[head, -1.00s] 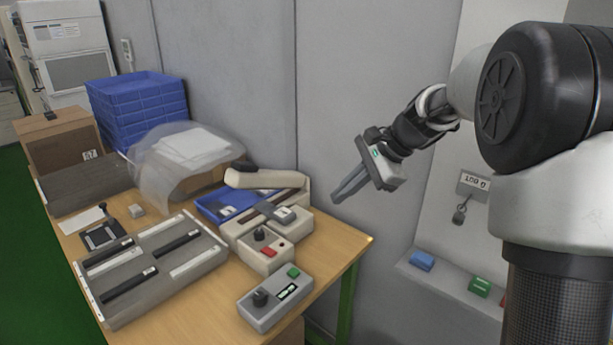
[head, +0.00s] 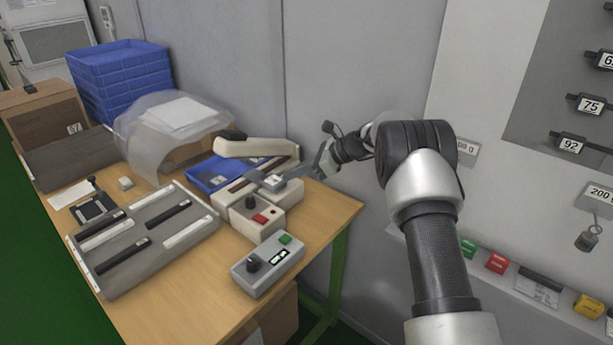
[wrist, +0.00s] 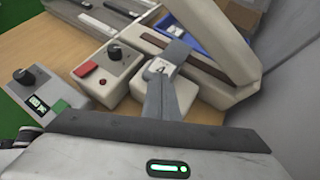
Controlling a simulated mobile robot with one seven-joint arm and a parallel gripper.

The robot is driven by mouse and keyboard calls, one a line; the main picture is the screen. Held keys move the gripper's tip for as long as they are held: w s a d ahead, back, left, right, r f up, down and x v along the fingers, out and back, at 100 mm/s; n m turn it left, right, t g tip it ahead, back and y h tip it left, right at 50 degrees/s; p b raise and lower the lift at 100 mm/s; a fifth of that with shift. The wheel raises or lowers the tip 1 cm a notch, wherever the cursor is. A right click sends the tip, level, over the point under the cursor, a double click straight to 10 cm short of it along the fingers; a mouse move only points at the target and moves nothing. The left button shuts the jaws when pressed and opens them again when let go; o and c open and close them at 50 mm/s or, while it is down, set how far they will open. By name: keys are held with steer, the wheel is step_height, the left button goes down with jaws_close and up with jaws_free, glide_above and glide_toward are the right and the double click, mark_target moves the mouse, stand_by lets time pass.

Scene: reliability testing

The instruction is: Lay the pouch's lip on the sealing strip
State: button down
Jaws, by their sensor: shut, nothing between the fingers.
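The beige heat sealer (head: 283,193) stands at the table's right end with its arm (head: 250,149) raised. Its dark sealing strip (head: 234,189) lies uncovered along the body and also shows in the wrist view (wrist: 152,41). A grey piece with a pale numbered label (head: 272,182) lies across the sealer near the strip; I cannot tell if it is the pouch. My gripper (head: 288,181) is shut and empty, its fingertips at the labelled end. The wrist view shows the fingers (wrist: 161,88) overlapping that end; contact is unclear.
A blue tray (head: 197,183) sits behind the sealer. A control box with knob and green button (head: 285,239) stands in front. A grey slotted rack (head: 128,274) lies left. Blue stacked crates (head: 118,78) and a clear-covered box are at the back. The wall is close behind.

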mark_target(267, 180)
steer(key=a, duration=0.3)
steer(key=w+a, duration=0.1)
steer(key=a, duration=0.1)
steer(key=shift+a+f+b, duration=0.15)
steer(key=shift+f+b, duration=0.15)
steer(key=shift+f, duration=0.55)
